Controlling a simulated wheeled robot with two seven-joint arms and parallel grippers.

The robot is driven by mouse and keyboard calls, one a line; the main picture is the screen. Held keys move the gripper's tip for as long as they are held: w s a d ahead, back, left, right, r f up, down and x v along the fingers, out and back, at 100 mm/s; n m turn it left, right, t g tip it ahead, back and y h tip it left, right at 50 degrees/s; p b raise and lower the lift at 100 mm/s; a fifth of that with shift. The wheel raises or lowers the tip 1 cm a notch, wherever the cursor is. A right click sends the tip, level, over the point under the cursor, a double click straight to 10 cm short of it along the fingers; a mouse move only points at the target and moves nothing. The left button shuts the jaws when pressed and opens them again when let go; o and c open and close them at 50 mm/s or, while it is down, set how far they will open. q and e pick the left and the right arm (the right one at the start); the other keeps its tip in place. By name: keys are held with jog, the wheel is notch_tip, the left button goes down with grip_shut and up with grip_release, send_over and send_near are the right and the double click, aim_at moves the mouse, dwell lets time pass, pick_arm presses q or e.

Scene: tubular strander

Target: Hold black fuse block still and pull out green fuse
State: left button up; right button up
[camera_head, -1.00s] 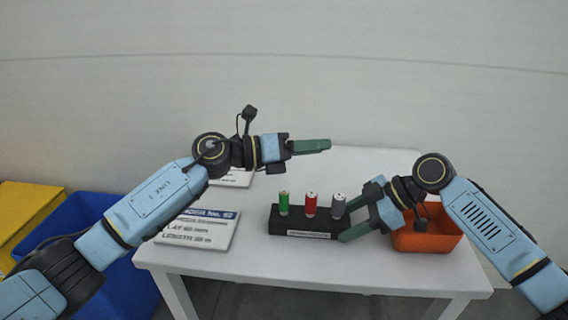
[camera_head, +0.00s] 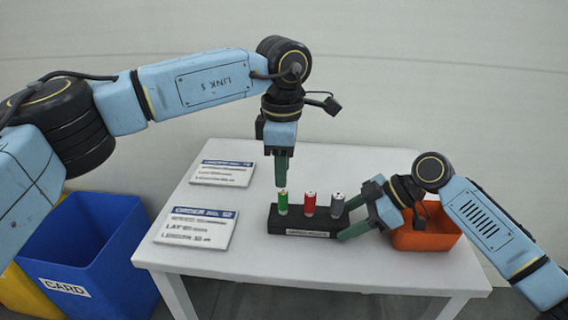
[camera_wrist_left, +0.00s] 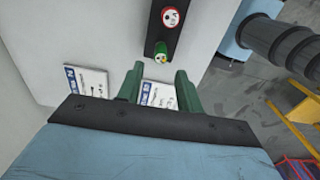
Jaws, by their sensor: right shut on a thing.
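The black fuse block (camera_head: 300,222) sits on the white table with a green fuse (camera_head: 282,203), a red fuse (camera_head: 309,204) and a grey fuse (camera_head: 337,206) standing in it. My right gripper (camera_head: 350,227) is shut on the block's right end. My left gripper (camera_head: 281,183) points down just above the green fuse. In the left wrist view my left gripper's fingers (camera_wrist_left: 155,82) are apart with nothing between them. The green fuse (camera_wrist_left: 160,51) shows there ahead of the fingers, with the red fuse (camera_wrist_left: 170,16) beyond it.
An orange bin (camera_head: 428,232) stands on the table behind my right gripper. Two order cards (camera_head: 197,229) (camera_head: 222,173) lie on the left of the table. A blue bin (camera_head: 88,250) marked CARD stands left of the table. The table's back middle is clear.

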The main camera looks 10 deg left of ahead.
aim_at(283, 191)
pick_arm(q)
jog(key=shift+f, duration=4.3)
grip_shut()
jog(key=shift+r, duration=0.15)
jog(key=shift+r, duration=3.35)
